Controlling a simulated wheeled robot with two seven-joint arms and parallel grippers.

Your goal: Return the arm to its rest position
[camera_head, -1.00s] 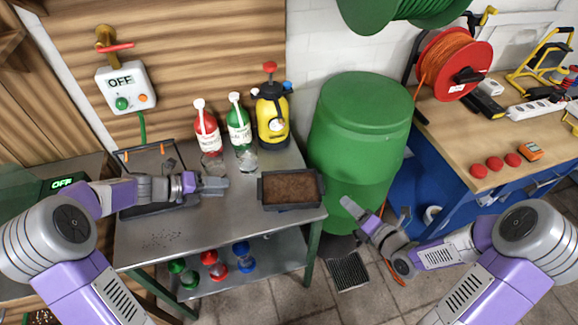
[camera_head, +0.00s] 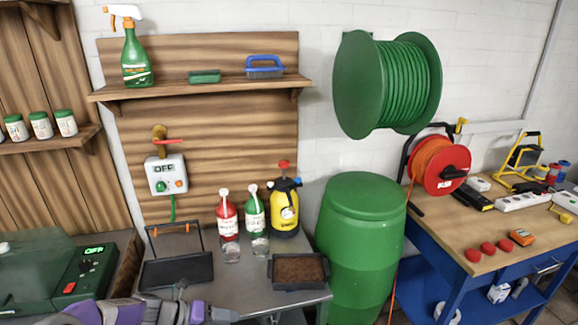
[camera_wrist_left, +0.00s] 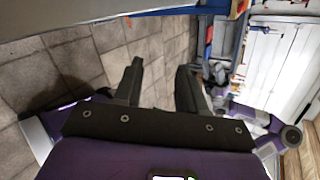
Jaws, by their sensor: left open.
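My left arm shows at the bottom left of the head view, low in front of the metal bench (camera_head: 235,285). Its gripper (camera_head: 222,315) is at the lower edge of that view, partly cut off. In the left wrist view the two dark fingers of the left gripper (camera_wrist_left: 158,85) stand apart with nothing between them. Behind them are floor tiles and a bench edge. My right arm and right gripper do not show in the head view.
On the bench are a soil tray (camera_head: 298,272), a black tray (camera_head: 176,270), a red bottle (camera_head: 228,222), a green bottle (camera_head: 254,215) and a yellow sprayer (camera_head: 285,210). A green barrel (camera_head: 362,240) and a workbench (camera_head: 500,250) stand to the right. A shelf (camera_head: 200,88) is above.

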